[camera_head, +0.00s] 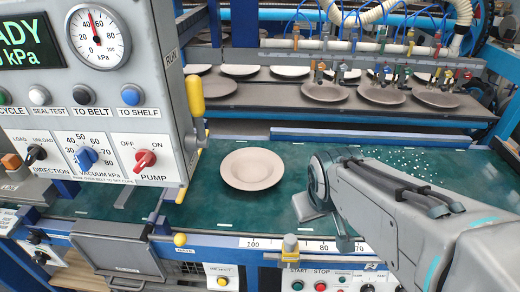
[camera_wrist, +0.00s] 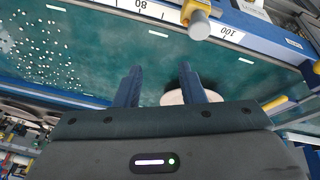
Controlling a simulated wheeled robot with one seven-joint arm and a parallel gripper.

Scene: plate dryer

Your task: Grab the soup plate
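The soup plate (camera_head: 252,168) is a pale pinkish-beige plate with a wide rim and a sunken centre. It lies face up on the green belt (camera_head: 215,205), left of my arm's end in the head view. In the wrist view only part of the plate (camera_wrist: 172,99) shows, behind the right-hand finger and above the gripper body, which hides the rest. My gripper (camera_wrist: 160,68) has its two dark blue fingers wide apart with nothing held between them. In the head view the fingers are mostly hidden by my own wrist.
A control box (camera_head: 95,100) with gauge and knobs stands at the left. Several plates stand on a raised shelf (camera_head: 235,96) behind the belt. Small white bits (camera_head: 418,165) lie on the belt at right.

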